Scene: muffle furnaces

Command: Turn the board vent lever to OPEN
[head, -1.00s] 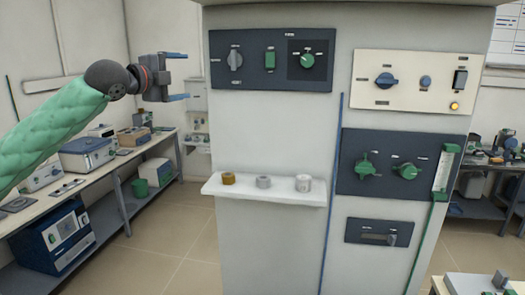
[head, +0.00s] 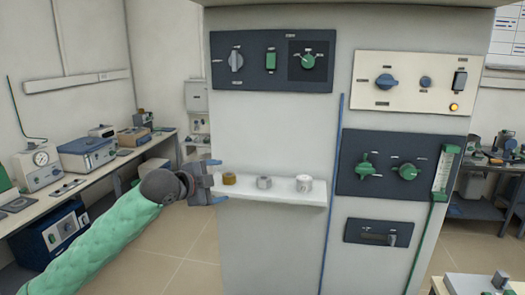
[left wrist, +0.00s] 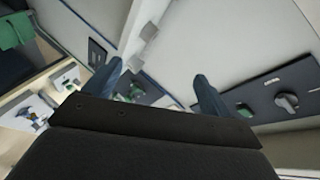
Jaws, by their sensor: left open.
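Several controls sit on the tall grey board, and their labels are too small to read, so I cannot tell which is the vent lever. A green lever-shaped handle (head: 365,167) and a round green knob (head: 407,171) are on the lower dark panel. A small grey handle (head: 392,240) is on the slotted panel below. A grey knob (head: 236,61) stands upright on the top-left panel; a grey knob also shows in the left wrist view (left wrist: 287,101). My left gripper (head: 217,181) is open and empty beside the shelf's left end, apart from all controls. My right gripper is not in view.
A blue vertical strip (head: 332,190) runs down the board. A bench (head: 105,175) with instruments stands at left.

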